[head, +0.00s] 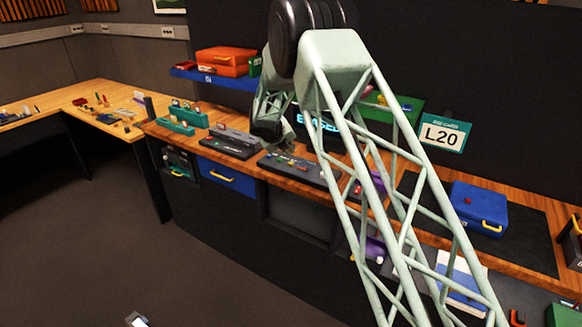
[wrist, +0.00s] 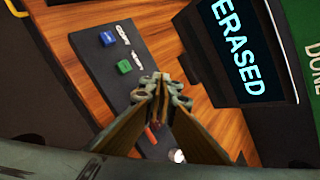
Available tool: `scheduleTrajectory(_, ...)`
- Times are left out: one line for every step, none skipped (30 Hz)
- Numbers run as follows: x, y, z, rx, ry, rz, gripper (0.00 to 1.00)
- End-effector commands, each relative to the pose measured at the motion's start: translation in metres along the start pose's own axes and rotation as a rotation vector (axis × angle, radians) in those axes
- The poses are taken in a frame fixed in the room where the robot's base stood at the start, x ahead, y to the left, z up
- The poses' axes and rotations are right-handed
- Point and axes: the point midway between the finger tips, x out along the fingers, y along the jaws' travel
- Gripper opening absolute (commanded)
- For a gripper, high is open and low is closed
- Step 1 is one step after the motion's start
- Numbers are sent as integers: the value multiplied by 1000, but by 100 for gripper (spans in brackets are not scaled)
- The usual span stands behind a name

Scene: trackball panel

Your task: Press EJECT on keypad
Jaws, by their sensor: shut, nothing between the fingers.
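The dark keypad panel (wrist: 100,68) lies on the wooden counter in the wrist view. It carries a blue button (wrist: 107,39) and a green button (wrist: 124,66), each beside a small white label too blurred to read surely. A red-orange piece (wrist: 151,134) and a white ball (wrist: 178,156) show lower down, partly behind my fingers. I cannot tell which control is EJECT. My gripper (wrist: 161,80) is shut and empty, its tips over the panel beside the green button; contact cannot be told. The panel also shows in the head view (head: 310,176).
A dark monitor (wrist: 205,52) reading "ERASED" stands right of the panel. A green board (wrist: 303,30) marked "DONE" is at the far right. In the head view, another dark panel (head: 230,143) lies to the left and a blue case (head: 480,206) to the right.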

Motion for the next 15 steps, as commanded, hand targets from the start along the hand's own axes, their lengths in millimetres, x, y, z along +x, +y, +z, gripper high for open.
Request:
scheduleTrajectory(4, 3, -3, 0, 0, 0, 0)
scheduleTrajectory(6, 4, -4, 0, 1, 0, 0)
scheduleTrajectory(8, 6, -6, -1, 1, 0, 0)
scheduleTrajectory(10, 7, -7, -1, 1, 0, 0)
scheduleTrajectory(12, 8, -8, 0, 1, 0, 0)
scheduleTrajectory(13, 10, -10, 0, 1, 0, 0)
scheduleTrajectory(15, 11, -11, 0, 1, 0, 0)
scheduleTrajectory(16, 12, -12, 1, 1, 0, 0)
scheduleTrajectory(17, 13, -13, 1, 1, 0, 0)
scheduleTrajectory(18, 13, -13, 1, 1, 0, 0)
scheduleTrajectory(19, 14, -14, 1, 1, 0, 0)
scheduleTrajectory(20, 14, -15, 1, 1, 0, 0)
scheduleTrajectory(20, 15, -15, 1, 1, 0, 0)
scheduleTrajectory(21, 15, -15, 0, 1, 0, 0)
scheduleTrajectory(21, 15, -16, 0, 1, 0, 0)
